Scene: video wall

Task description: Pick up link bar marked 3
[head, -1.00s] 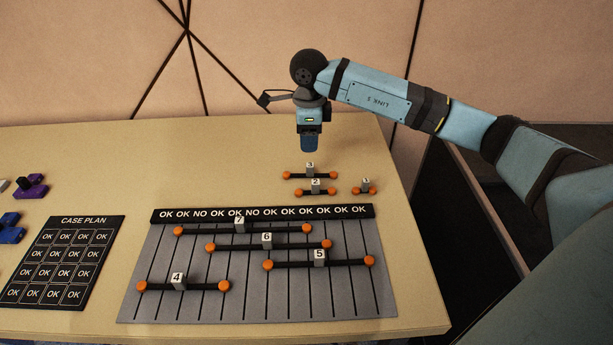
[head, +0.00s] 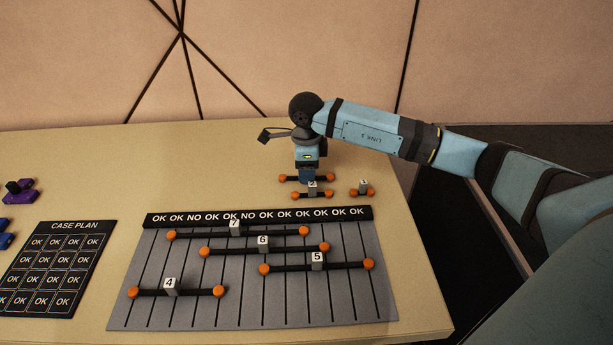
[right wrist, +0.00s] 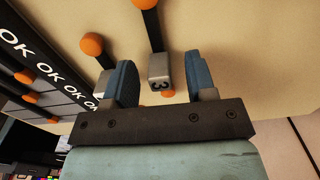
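The link bar marked 3 is a dark bar with orange ball ends (head: 283,178), lying on the table behind the grey board. In the head view my right gripper (head: 307,176) hides its middle and number. In the right wrist view its grey block marked 3 (right wrist: 159,70) is between the two blue fingers of my right gripper (right wrist: 160,64). The fingers are open, with a visible gap on each side of the block. My left gripper is not in view.
The bar marked 2 (head: 312,195) lies close in front, with a short bar (head: 362,190) to its right. The grey board (head: 190,312) holds several other bars. The case plan panel (head: 70,226) and purple and blue pieces (head: 20,196) are at left. The table's back left is clear.

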